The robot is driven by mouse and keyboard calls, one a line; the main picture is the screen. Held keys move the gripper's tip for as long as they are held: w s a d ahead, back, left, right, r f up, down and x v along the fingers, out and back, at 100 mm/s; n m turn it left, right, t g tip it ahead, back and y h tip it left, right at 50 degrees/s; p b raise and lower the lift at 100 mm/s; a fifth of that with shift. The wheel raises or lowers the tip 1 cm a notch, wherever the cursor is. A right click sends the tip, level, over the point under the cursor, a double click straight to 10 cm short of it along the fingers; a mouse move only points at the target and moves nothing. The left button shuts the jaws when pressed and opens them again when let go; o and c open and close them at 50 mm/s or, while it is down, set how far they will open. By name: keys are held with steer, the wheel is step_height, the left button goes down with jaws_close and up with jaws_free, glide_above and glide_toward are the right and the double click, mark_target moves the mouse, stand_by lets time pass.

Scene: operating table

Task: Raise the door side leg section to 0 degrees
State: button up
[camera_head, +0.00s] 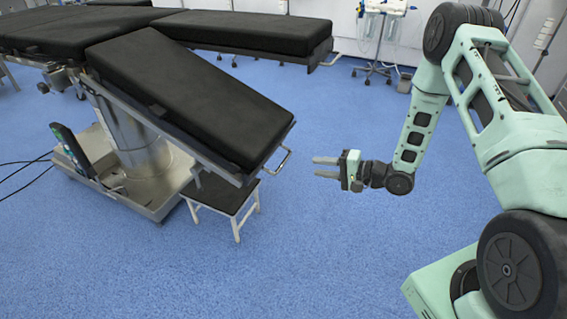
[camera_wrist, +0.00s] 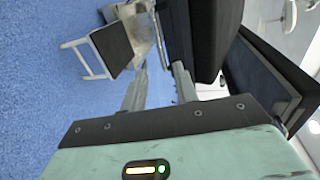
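The operating table has two black padded leg sections. The near leg section (camera_head: 190,95) slopes down toward the lower right, with a metal loop handle (camera_head: 281,160) at its low end. The far leg section (camera_head: 245,32) looks about level. The near one is the only lowered leg section, though no door shows. My gripper (camera_head: 314,167) is open and empty, a short way to the right of the handle and apart from it. In the wrist view my gripper (camera_wrist: 162,70) shows its two fingers spread, with a dark padded section (camera_wrist: 215,35) beyond them.
A small step stool (camera_head: 225,196) stands under the low end of the near leg section, also visible in the wrist view (camera_wrist: 113,45). The metal table base (camera_head: 140,165) is at left. A wheeled stand (camera_head: 376,68) is behind. Blue floor in front is clear.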

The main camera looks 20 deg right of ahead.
mark_target(285, 162)
steer(key=b+x, duration=0.1)
steer(key=x, duration=1.2)
steer(key=shift+b, duration=0.3)
steer(key=shift+c, duration=0.3)
jaws_close()
